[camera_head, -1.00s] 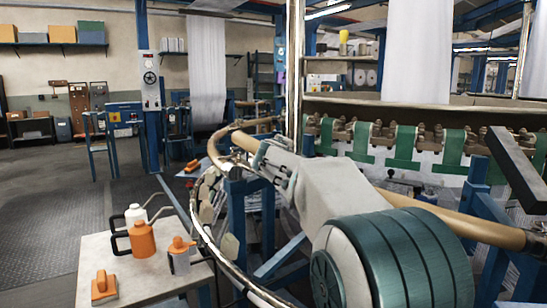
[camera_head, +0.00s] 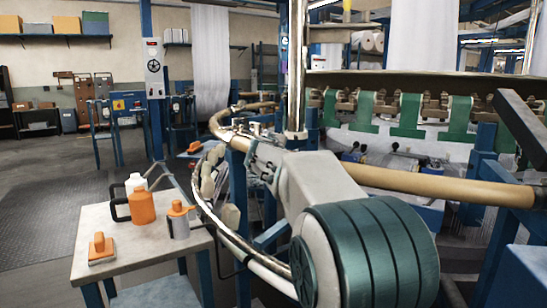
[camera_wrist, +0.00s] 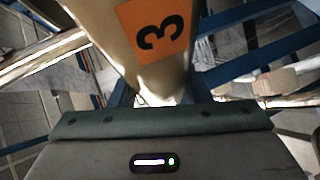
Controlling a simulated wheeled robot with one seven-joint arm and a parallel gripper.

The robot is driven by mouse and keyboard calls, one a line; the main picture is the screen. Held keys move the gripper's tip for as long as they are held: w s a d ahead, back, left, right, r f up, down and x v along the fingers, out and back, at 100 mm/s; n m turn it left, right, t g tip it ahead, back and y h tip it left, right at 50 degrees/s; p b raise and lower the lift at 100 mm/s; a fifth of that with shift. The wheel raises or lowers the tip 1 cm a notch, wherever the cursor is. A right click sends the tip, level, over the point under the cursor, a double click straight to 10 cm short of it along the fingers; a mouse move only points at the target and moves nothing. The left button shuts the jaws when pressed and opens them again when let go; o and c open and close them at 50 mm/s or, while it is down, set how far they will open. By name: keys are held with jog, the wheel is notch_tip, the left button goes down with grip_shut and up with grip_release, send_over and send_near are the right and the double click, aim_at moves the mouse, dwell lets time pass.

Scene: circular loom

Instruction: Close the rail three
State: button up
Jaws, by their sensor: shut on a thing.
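Rail three is a thick tan bar with an orange label and a black 3 (camera_wrist: 160,60) in the wrist view. It runs down to the front of my gripper (camera_wrist: 165,100), whose fingertips are hidden behind its grey and teal housing. In the head view my gripper (camera_head: 262,162) reaches to the left of the upright metal post, at the curved rail line. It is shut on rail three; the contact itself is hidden. The label does not show in the head view. A long tan rail length (camera_head: 445,186) passes behind my arm to the right.
A small table (camera_head: 90,240) at the left holds an orange jug (camera_head: 142,208), a white bottle, a can and an orange-handled tool. A metal post (camera_head: 297,70) stands behind my arm. Blue frame members and a curved metal ring surround the gripper. Open floor (camera_head: 45,210) lies left.

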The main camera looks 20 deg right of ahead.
jog(key=shift+f+g, duration=0.3)
jog(key=shift+f, duration=0.45)
jog(key=o, duration=1.4)
jog(key=shift+r, duration=0.25)
jog(key=shift+s+a, duration=0.1)
jog(key=shift+s, duration=0.05)
jog(key=p+v, duration=0.1)
jog(key=v, duration=1.2)
jog(key=shift+s+f, duration=0.1)
jog(key=shift+s, duration=0.25)
